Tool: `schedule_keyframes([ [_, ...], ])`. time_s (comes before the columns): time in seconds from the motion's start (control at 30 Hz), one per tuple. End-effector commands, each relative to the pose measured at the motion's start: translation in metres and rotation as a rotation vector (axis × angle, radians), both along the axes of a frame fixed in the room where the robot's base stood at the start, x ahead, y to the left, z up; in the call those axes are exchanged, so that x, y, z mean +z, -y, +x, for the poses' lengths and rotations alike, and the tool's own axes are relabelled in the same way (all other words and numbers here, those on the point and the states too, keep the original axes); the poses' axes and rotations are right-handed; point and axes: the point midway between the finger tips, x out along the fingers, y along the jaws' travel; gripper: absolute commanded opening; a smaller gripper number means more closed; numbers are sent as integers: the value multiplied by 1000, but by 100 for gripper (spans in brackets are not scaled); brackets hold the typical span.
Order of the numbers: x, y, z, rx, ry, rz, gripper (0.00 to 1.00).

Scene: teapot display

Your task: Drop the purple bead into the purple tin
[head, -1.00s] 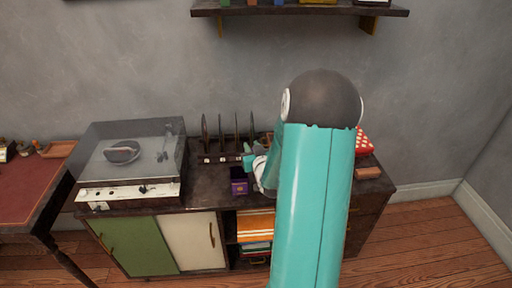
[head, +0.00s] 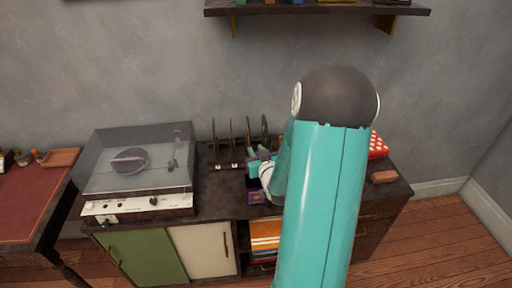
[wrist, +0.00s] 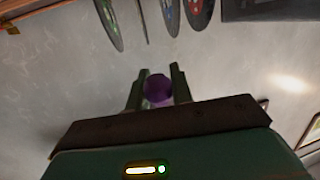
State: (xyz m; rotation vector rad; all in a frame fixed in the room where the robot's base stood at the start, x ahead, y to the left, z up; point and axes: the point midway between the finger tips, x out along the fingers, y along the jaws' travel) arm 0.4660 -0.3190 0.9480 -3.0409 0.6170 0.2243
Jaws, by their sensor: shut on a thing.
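The purple bead (wrist: 158,89) shows in the wrist view between the two fingers of my gripper (wrist: 157,84), which is shut on it. In the head view my gripper (head: 256,162) is over the cabinet top, and the bead cannot be made out there. The purple tin (head: 256,197) stands on the cabinet top, just below my gripper in the picture. The gripper and wrist partly cover the tin, so its opening is hard to see. The tin is not seen in the wrist view.
A record player (head: 138,170) with a clear lid stands left on the cabinet. A record rack (head: 226,165) is behind the tin. A red dotted box (head: 378,147) and a brown block (head: 384,177) lie right of my arm. A wall shelf (head: 315,9) hangs above.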

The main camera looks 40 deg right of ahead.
Motion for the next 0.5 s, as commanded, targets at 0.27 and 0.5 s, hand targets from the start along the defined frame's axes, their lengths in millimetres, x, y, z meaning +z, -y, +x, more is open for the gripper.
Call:
schedule_keyframes([
  [0.27, -33, 0, 0, -1, -1, 3, 2],
  [0.5, -43, 0, 2, -3, 0, 1, 2],
])
